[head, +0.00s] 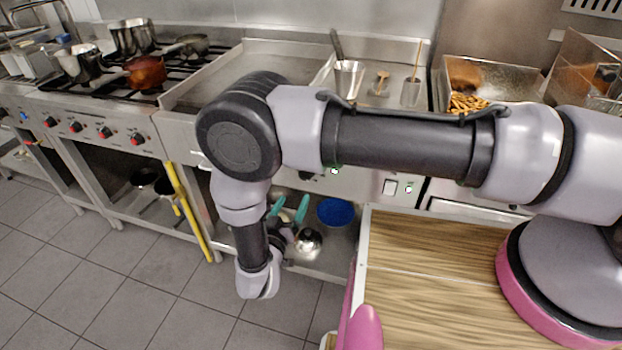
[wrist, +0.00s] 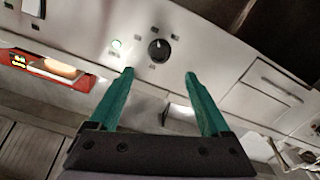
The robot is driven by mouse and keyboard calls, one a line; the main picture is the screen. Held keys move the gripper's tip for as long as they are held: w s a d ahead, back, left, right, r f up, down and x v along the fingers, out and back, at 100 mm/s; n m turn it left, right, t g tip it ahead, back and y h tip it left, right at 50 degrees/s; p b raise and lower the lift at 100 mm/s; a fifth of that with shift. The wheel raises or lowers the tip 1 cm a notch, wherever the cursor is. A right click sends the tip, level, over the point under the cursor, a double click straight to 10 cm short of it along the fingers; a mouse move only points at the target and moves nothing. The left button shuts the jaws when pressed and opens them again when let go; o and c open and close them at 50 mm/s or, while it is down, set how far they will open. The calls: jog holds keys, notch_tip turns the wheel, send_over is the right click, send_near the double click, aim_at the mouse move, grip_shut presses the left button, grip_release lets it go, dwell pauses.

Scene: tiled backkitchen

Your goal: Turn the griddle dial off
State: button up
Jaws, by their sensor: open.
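The griddle (head: 245,68) is a flat metal plate on the counter behind my arm in the head view. Its black round dial (wrist: 159,50) is on the pale front panel in the wrist view, with small marks around it and a lit green lamp (wrist: 116,43) to its left. Its exact setting is too small to read. In the head view my arm hides most of that panel. My gripper (wrist: 158,73) is open and empty, its two teal fingers either side of the dial's line and apart from it. It also shows low before the griddle's front (head: 294,198).
A stove with pots (head: 146,72) and red-marked knobs stands left. A blue bowl (head: 335,212) and a metal pot (head: 308,240) lie on the shelf below. A wooden-topped surface (head: 430,290) is at right.

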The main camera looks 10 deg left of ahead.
aim_at(305, 176)
jog(key=w, duration=1)
jog(key=shift+w+d, duration=0.3)
jog(key=shift+d, duration=0.1)
grip_shut()
